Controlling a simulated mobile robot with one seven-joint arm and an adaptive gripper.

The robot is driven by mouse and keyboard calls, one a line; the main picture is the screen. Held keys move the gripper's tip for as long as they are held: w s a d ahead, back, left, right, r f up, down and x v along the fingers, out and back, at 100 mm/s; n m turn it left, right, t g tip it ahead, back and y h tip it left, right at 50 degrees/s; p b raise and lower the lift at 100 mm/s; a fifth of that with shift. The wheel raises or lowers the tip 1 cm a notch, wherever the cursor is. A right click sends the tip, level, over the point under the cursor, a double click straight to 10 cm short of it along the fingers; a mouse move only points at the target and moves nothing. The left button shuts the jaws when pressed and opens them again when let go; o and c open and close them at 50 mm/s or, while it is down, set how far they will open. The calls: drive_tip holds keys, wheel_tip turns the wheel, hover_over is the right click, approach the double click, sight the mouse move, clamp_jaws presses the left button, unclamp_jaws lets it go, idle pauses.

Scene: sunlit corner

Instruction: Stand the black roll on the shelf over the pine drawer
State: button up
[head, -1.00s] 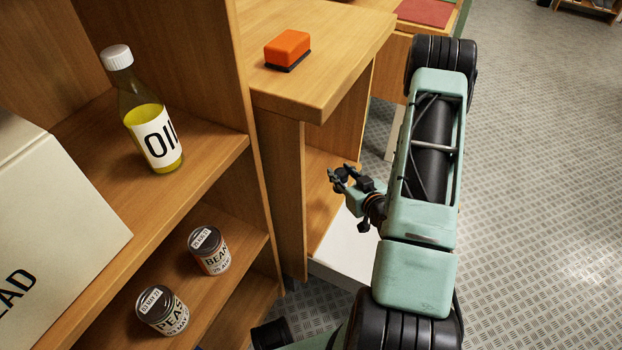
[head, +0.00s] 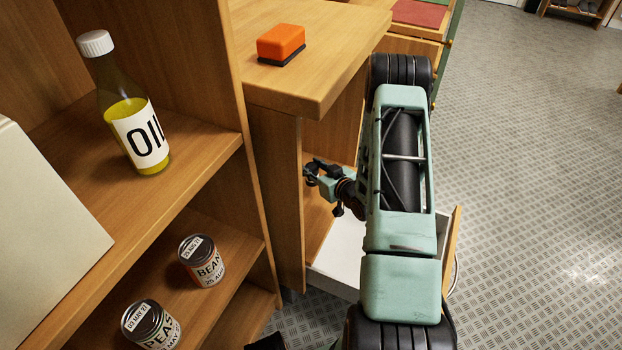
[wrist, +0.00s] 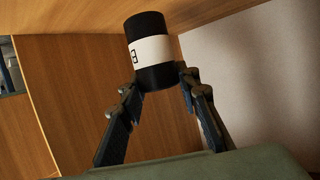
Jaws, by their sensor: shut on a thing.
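The black roll (wrist: 150,68) has a white label band and stands nearly upright, slightly tilted, in the wrist view. My gripper (wrist: 160,84) is shut on its lower part, one finger on each side. In the head view my gripper (head: 315,169) is inside the open bay under the desk top, above the pine shelf (head: 318,228). I cannot make out the roll there, nor whether it touches the shelf. The pulled-out drawer (head: 345,252) shows its white inside below the shelf, partly behind my arm.
Overhead is the desk top (head: 318,85) with an orange block (head: 281,44) on it. At left, a bookcase holds an oil bottle (head: 136,120), a bean can (head: 202,260) and another can (head: 151,325). An upright panel (head: 274,190) borders the bay. Metal floor is clear at right.

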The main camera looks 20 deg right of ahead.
drive_tip(key=shift+w+f, duration=0.4)
drive_tip(key=shift+f, duration=0.1)
drive_tip(key=shift+w+f+b, duration=0.15)
drive_tip(key=shift+f+b, duration=0.25)
drive_tip(key=shift+f, duration=0.5)
drive_tip(key=shift+w+f+b, duration=0.15)
drive_tip(key=shift+f+b, duration=0.25)
drive_tip(key=shift+f, duration=0.45)
drive_tip(key=shift+f, duration=0.2)
drive_tip(key=o, duration=1.2)
drive_tip(key=shift+r, duration=0.15)
drive_tip(key=shift+s+d+r, duration=0.15)
drive_tip(key=shift+s+r, duration=0.05)
drive_tip(key=shift+s, duration=0.1)
drive_tip(key=p+v, duration=0.4)
drive_tip(key=v, duration=0.7)
drive_tip(key=shift+s, duration=0.2)
